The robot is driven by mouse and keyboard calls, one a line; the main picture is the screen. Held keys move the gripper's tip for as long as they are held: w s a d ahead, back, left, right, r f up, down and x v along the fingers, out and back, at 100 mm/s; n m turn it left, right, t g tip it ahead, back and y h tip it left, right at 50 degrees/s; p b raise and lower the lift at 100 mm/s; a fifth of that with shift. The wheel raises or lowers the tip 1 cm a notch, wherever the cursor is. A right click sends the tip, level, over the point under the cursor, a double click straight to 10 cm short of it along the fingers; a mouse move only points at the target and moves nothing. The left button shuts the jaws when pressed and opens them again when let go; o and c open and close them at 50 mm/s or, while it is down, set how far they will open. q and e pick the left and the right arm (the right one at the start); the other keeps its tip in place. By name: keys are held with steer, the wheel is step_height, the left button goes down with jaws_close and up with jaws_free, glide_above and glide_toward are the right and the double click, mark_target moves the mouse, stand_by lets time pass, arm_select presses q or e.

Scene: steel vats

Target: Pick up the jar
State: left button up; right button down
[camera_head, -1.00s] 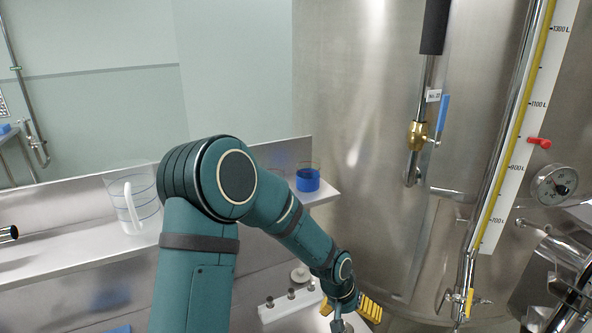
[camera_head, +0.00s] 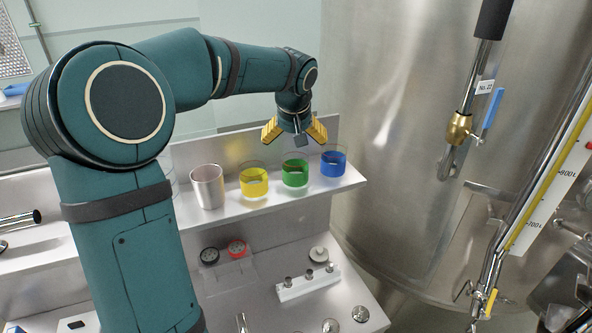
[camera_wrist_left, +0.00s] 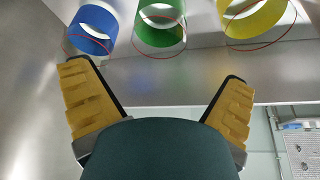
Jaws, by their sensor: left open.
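Three clear glass jars stand in a row on the steel shelf (camera_head: 225,215): one with a yellow band (camera_head: 253,184), one with a green band (camera_head: 294,175) and one with a blue band (camera_head: 333,165). Which one is the task's jar I cannot tell. My left gripper (camera_head: 294,134) has yellow fingers spread wide and empty, just above and behind the green jar. In the left wrist view the blue jar (camera_wrist_left: 93,28), green jar (camera_wrist_left: 160,24) and yellow jar (camera_wrist_left: 252,17) lie beyond the open fingertips (camera_wrist_left: 158,72), untouched. My right gripper is not in view.
Below the shelf are a white rack (camera_head: 307,282) and small black and red round parts (camera_head: 237,249). A large steel vat (camera_head: 410,120) rises close at the right of the shelf.

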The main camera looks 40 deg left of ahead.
mark_target(295, 167)
arm_select(q)
steer(key=x, duration=0.7)
steer(key=shift+d+f, duration=0.1)
steer(key=shift+f, duration=0.1)
steer(key=c, duration=1.3)
